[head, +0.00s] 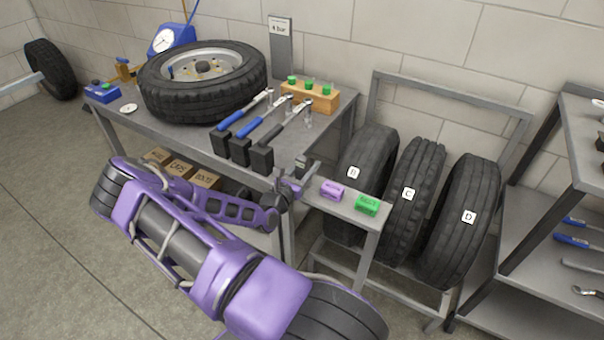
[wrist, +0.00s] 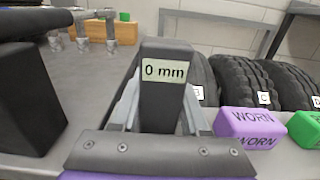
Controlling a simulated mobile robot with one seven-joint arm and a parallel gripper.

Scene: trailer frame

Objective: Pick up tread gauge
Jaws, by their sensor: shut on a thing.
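The tread gauge (wrist: 166,105) is a dark upright block with a pale label reading "0 mm" in the wrist view. My gripper (wrist: 160,118) is shut on it, with a grey finger on each side. In the head view my gripper (head: 293,187) is at the front right corner of the workbench, beside the small side shelf. The gauge shows there only as a small dark piece (head: 302,168) at the fingers. I cannot tell whether its base touches the surface.
A purple WORN block (head: 331,190) and a green block (head: 367,205) sit on the side shelf (head: 350,210). Torque wrenches (head: 268,125) and a tyre (head: 203,85) lie on the workbench (head: 190,133). Tyres B, C and D (head: 410,195) stand in a rack behind.

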